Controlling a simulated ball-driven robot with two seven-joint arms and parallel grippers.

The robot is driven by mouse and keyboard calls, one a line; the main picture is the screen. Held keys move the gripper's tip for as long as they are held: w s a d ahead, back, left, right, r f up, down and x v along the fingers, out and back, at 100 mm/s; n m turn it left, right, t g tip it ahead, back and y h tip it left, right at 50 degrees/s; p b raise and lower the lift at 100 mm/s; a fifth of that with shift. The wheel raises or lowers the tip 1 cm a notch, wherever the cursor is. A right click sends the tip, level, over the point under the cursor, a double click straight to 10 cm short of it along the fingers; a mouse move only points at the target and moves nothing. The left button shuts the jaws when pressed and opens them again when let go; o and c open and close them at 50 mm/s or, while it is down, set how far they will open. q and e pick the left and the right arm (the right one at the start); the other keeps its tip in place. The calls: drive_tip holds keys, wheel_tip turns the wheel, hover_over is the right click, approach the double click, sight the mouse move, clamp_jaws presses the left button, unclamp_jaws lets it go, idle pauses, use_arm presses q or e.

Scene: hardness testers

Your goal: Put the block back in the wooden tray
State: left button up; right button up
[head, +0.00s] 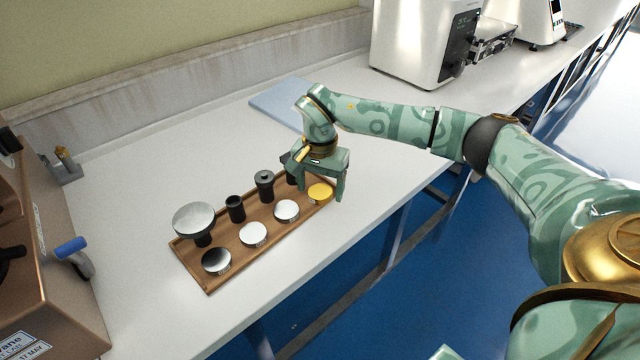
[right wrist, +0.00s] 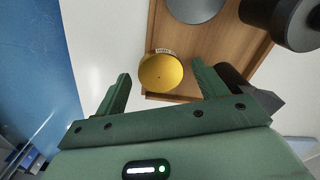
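The wooden tray (head: 226,236) lies on the white bench. A round gold block (head: 319,193) is in its right end, at the near corner; it also shows in the right wrist view (right wrist: 160,73). My right gripper (head: 322,194) is over that end. Its fingers are open, one on either side of the gold block in the picture, with nothing between them touching it that I can see. Three silver round blocks (head: 253,234) sit along the tray's near side. My left gripper is out of view.
Black fixtures (head: 264,185) and a wide silver disc on a stem (head: 194,218) stand along the tray's far side. A brown tester (head: 40,262) is at the left. A blue-grey mat (head: 270,100) lies behind my gripper. A white machine (head: 420,45) stands farther back.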

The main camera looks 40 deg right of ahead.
sight(320, 192)
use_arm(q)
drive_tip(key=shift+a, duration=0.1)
use_arm(e)
drive_tip(key=shift+r, duration=0.35)
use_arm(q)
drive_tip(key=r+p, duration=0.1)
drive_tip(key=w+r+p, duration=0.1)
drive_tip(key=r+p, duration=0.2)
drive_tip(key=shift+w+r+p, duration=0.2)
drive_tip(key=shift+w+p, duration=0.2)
use_arm(e)
wheel_tip(320, 192, up, 12)
